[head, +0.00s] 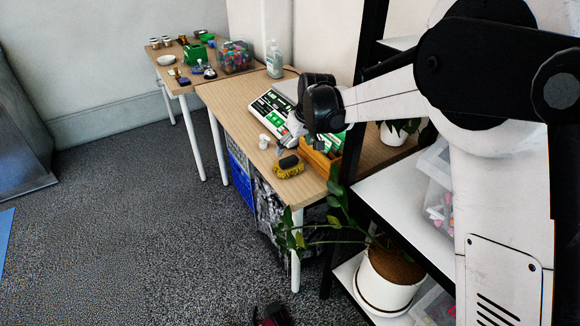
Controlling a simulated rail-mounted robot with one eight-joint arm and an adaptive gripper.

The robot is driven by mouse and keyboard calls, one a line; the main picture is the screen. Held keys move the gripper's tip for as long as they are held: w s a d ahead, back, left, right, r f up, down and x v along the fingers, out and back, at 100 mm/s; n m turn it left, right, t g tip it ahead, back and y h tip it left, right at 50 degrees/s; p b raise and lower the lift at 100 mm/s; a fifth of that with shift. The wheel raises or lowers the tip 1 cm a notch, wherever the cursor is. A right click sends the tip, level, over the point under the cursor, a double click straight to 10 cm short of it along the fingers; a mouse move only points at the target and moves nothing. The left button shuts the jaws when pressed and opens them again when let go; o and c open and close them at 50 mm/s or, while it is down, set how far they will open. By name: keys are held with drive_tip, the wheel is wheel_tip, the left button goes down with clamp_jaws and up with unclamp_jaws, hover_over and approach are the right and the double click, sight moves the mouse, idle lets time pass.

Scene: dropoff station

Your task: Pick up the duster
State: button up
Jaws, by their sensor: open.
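The duster appears to be the small yellow block with a dark top (288,170), lying near the front edge of the nearer wooden table (232,98). My gripper (287,141) is above the table, just beyond the duster in the picture, and looks apart from it. Its fingers are small and partly lost against the things behind them. It is open, and I see nothing held in it.
A wooden box (318,160) stands close to the right of the duster. A small white cup (263,141) is to its left, and green-and-white boxes (262,110) lie behind. A clear bottle (274,62) stands farther back. A black-framed shelf (405,195) and a potted plant (388,284) are at right.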

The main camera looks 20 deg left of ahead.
sight(288, 158)
drive_tip(key=b+x, duration=0.1)
drive_tip(key=x, duration=0.8)
drive_tip(key=shift+w+f+b, duration=0.1)
drive_tip(key=shift+w+b, duration=0.15)
drive_tip(key=shift+b, duration=0.05)
drive_tip(key=c, duration=1.4)
drive_tip(key=shift+o, duration=0.2)
drive_tip(key=shift+r, duration=0.65)
drive_tip(key=r, duration=0.1)
drive_tip(key=r+p, duration=0.1)
drive_tip(key=s+r, duration=0.1)
drive_tip(key=shift+a+r, duration=0.3)
drive_tip(key=shift+r, duration=0.05)
drive_tip(key=s+a+r, duration=0.1)
drive_tip(key=s+r, duration=0.1)
drive_tip(key=s, duration=0.1)
drive_tip(key=s+a+r+p, duration=0.1)
drive_tip(key=s+a+r, duration=0.1)
drive_tip(key=s, duration=0.1)
drive_tip(key=s+a+r, duration=0.2)
drive_tip(key=s, duration=0.1)
drive_tip(key=shift+s+p, duration=0.15)
drive_tip(key=shift+p, duration=0.15)
